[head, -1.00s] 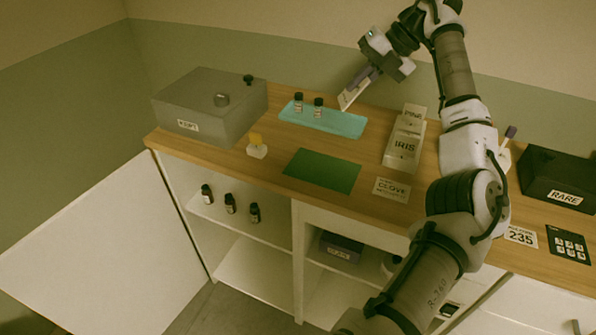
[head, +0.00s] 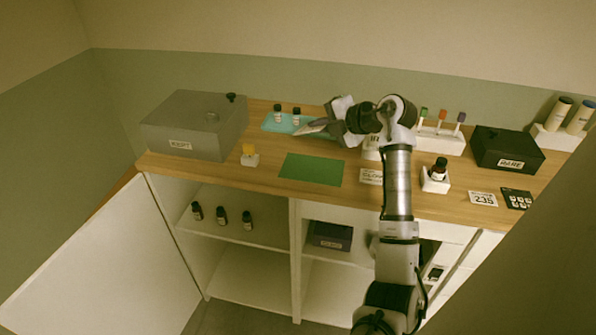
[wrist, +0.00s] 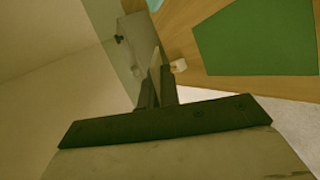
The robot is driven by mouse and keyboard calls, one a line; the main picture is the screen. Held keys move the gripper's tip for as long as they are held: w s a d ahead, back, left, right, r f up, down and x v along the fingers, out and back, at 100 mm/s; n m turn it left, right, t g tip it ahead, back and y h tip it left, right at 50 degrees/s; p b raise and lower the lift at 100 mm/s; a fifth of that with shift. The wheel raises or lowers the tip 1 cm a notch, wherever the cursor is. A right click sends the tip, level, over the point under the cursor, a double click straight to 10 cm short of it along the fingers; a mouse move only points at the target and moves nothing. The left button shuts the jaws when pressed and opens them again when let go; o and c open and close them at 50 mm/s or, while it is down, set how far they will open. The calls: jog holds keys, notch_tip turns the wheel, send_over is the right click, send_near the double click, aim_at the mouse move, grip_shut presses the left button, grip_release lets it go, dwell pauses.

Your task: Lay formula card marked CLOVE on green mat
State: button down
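The green mat (head: 311,169) lies bare on the wooden counter; it also shows at the upper right of the wrist view (wrist: 255,40). My gripper (head: 322,127) is above the counter, behind the mat and near the right end of the teal tray. It is shut on a thin pale card (head: 311,127), which appears as a narrow sliver between the fingers in the wrist view (wrist: 155,62). The held card's writing cannot be read. A flat card (head: 371,176) marked CLOVE lies right of the mat. The card box (head: 370,153) is partly hidden behind my arm.
The teal tray (head: 272,125) holds two dark bottles. A grey box (head: 190,130) and a small yellow-topped block (head: 250,157) stand left of the mat. A bottle in a white holder (head: 436,178) and a black RARE box (head: 507,150) stand right. Space above the mat is clear.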

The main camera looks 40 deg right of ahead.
aim_at(318, 170)
jog(key=shift+s+f, duration=0.1)
jog(key=shift+f, duration=0.3)
notch_tip(318, 170, down, 10)
jog(key=shift+r+b, duration=0.2)
jog(key=shift+b, duration=0.55)
jog(key=c, duration=1.8)
grip_release()
jog(key=shift+r, duration=0.1)
jog(key=shift+p+v, duration=0.75)
jog(key=shift+v, duration=3.2)
